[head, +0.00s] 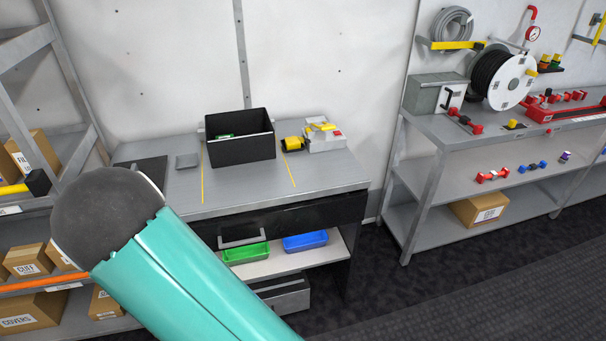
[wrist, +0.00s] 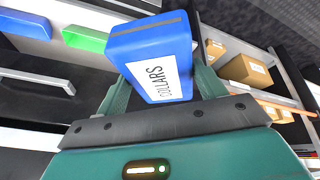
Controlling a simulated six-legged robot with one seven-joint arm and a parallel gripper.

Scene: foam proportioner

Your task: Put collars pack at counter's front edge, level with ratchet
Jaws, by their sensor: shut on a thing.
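The collars pack (wrist: 145,45) is a blue box with a white label reading COLLARS. In the wrist view my gripper (wrist: 163,82) is shut on it, with a teal finger on either side. The pack is tilted in the picture and clear of any surface. The counter (head: 235,190) is grey-topped, with its front edge above a black drawer. My teal arm crosses the lower left of the head view, and my gripper and the pack do not show there. I cannot pick out the ratchet for certain.
A black bin (head: 238,147), a yellow-and-black item (head: 293,144) and a grey device (head: 323,137) stand toward the counter's back. A small grey plate (head: 187,160) and a dark mat (head: 140,178) lie left. The front strip looks clear. Green (head: 245,252) and blue (head: 305,241) trays sit below.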

